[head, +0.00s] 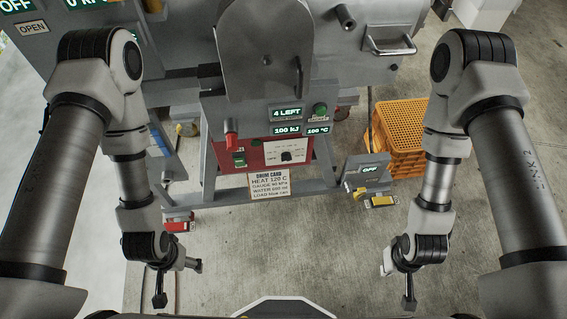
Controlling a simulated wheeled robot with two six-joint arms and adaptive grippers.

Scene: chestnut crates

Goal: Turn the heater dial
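The heater dial (287,156) is a small dark knob on a white plate, set in the red panel (255,155) under the grey machine. The marks around it are too small to read. A card (269,184) below it reads "DRUM CARD, HEAT 120 C". A display (318,129) above right reads "100 °C". My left gripper (179,284) is at the lower left, its fingers apart and empty. My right gripper (398,288) is at the lower right, also with fingers apart and empty. Both are well short of the dial, and neither touches anything.
A red-handled lever (231,138) and a green switch (239,158) are left of the dial. A green button (320,110) is above it. A grey box reading "OFF" (368,170) stands to the right, near orange crates (402,135). The floor (290,245) between my grippers is clear.

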